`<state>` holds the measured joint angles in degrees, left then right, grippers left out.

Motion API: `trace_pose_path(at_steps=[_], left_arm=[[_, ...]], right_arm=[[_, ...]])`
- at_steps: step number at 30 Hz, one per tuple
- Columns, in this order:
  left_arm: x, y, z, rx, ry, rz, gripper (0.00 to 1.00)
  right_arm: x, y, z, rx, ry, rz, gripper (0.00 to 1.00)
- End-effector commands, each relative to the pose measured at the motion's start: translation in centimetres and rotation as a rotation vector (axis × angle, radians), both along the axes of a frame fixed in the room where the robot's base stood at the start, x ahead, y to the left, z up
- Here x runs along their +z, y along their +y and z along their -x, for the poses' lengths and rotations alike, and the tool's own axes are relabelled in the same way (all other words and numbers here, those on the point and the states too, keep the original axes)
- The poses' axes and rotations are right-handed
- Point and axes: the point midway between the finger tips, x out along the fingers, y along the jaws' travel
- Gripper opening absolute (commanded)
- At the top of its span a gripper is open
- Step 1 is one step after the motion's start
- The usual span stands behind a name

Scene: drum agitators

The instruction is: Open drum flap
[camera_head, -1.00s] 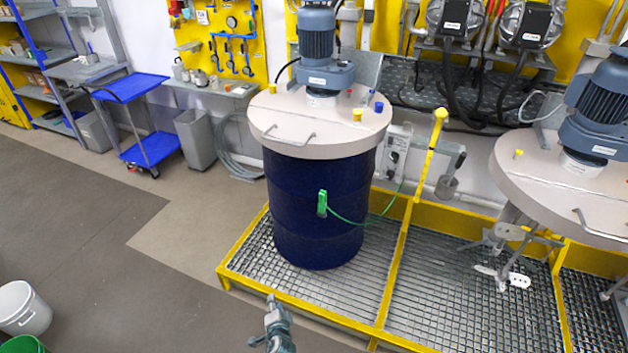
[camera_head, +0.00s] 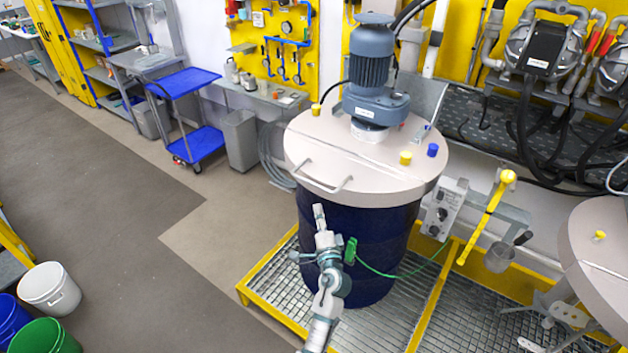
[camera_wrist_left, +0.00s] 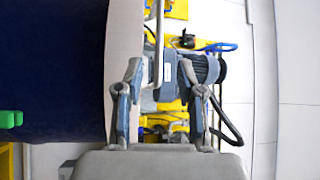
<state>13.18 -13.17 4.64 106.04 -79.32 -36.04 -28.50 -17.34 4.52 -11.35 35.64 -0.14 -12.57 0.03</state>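The drum flap (camera_head: 325,158) is the front part of the beige round lid on a dark blue drum (camera_head: 385,235); it lies flat and closed, with a silver bar handle (camera_head: 322,180) near its front edge. The handle shows upright in the left wrist view (camera_wrist_left: 159,45), ahead of and roughly between the fingers. My left gripper (camera_head: 319,212) is just in front of the drum, slightly below the handle in the head view. Its two fingers (camera_wrist_left: 160,88) are apart with nothing held. My right gripper is not in view.
A grey-blue motor (camera_head: 370,75) stands on the lid's rear, with yellow caps (camera_head: 405,158) and a blue cap (camera_head: 432,150) beside it. A green clamp (camera_head: 350,251) with a cable is at the drum's side. A second lid (camera_head: 605,240) is at right. Floor at left is open.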

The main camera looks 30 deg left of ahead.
Motion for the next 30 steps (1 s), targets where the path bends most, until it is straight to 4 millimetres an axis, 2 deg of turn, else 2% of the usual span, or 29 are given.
trace_pose_path(at_steps=[6,15,21,29,30], left_arm=[[1.0,3.5,-4.2,0.000,0.001,-0.001,0.38],[1.7,7.3,-8.4,-0.001,0.000,0.000,0.38],[1.8,8.3,-9.5,0.000,0.001,0.001,0.38],[1.8,8.4,-9.6,-0.001,-0.001,0.002,0.38],[1.8,8.4,-9.6,-0.001,-0.001,0.002,0.33]], right_arm=[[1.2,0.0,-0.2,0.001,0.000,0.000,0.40],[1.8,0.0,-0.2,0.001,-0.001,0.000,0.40],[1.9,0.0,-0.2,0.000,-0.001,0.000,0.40],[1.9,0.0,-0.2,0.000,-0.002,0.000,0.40],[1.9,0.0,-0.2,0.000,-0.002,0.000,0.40]])
